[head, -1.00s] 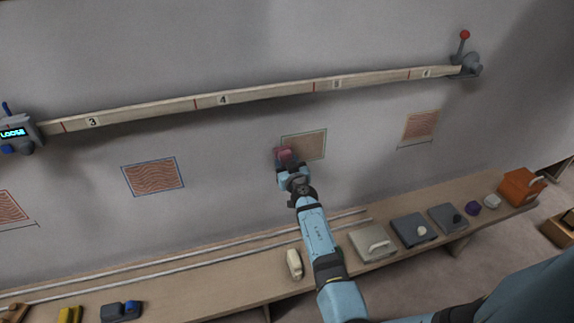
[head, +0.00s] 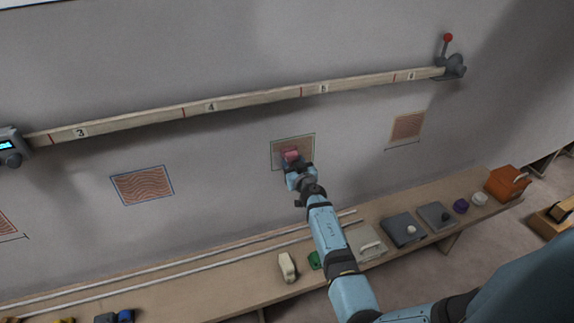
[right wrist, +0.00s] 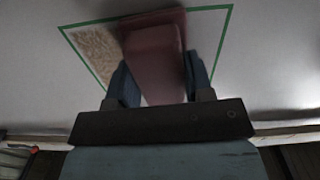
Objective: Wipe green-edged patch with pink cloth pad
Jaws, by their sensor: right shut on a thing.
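My right gripper (head: 297,170) is shut on the pink cloth pad (head: 291,155) and holds it at the lower middle of the green-edged patch (head: 306,145) on the grey wall. In the right wrist view the pad (right wrist: 153,60) sits between the two fingers (right wrist: 160,85) and lies over the patch. Speckled brown texture (right wrist: 97,48) shows left of the pad inside the green edge; the area right of it looks pale grey. The pad hides the middle of the patch. Whether it presses on the wall is hard to tell. My left gripper is not in view.
Other patches show on the wall: a blue-edged one (head: 142,185) to the left and one (head: 407,126) to the right. A numbered batten (head: 250,98) runs above. The bench (head: 205,297) below carries pads, blocks and an orange box (head: 507,183).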

